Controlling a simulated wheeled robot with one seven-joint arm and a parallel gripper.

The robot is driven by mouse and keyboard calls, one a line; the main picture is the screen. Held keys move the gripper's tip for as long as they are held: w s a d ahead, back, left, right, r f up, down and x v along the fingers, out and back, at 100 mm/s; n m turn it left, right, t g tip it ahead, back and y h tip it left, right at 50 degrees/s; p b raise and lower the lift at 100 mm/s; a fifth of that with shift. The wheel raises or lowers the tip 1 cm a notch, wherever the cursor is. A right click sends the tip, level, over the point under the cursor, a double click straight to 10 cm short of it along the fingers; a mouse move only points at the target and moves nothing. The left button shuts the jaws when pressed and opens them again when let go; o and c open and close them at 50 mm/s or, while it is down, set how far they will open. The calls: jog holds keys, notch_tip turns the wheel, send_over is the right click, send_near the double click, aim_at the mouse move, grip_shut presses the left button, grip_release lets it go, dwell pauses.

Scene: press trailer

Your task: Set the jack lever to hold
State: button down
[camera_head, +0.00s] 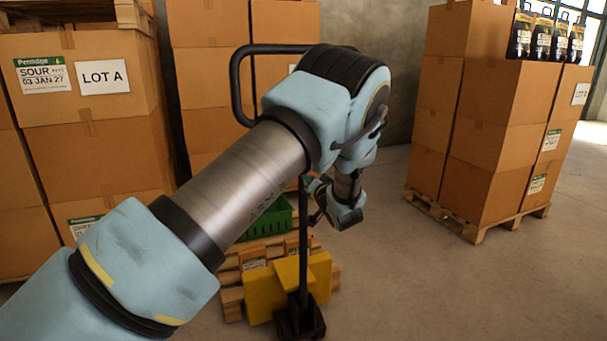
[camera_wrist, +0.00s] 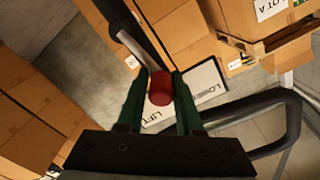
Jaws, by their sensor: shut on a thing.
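The jack lever shows in the wrist view as a pale rod ending in a red knob (camera_wrist: 160,90). My gripper (camera_wrist: 161,78) is shut on the red knob, one green finger on each side. The yellow pallet jack (camera_head: 262,297) stands low in the head view, with a black upright shaft (camera_head: 304,235) and a black loop handle (camera_head: 237,85). My arm hides much of the handle's top.
A wooden pallet (camera_head: 232,296) with a green crate (camera_head: 272,220) is by the jack. Stacked LOT A boxes (camera_head: 95,140) are at left. Another box stack (camera_head: 490,135) on a pallet stands at right, with clear floor (camera_head: 400,280) in front.

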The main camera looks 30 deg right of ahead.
jog(key=shift+d+f+m+p, duration=0.1)
jog(key=shift+d+m+p, duration=0.15)
jog(key=shift+m, duration=0.45)
jog(key=c, duration=0.8)
grip_release()
jog(key=shift+c, duration=0.2)
jog(key=shift+o, duration=1.2)
jog(key=shift+d, duration=0.1)
jog(key=shift+s, duration=0.1)
jog(key=s+a+b, duration=0.1)
jog(key=s, duration=0.9)
jog(key=shift+s+a+b, duration=0.2)
jog(key=shift+s+b, duration=0.1)
jog(key=shift+b, duration=0.05)
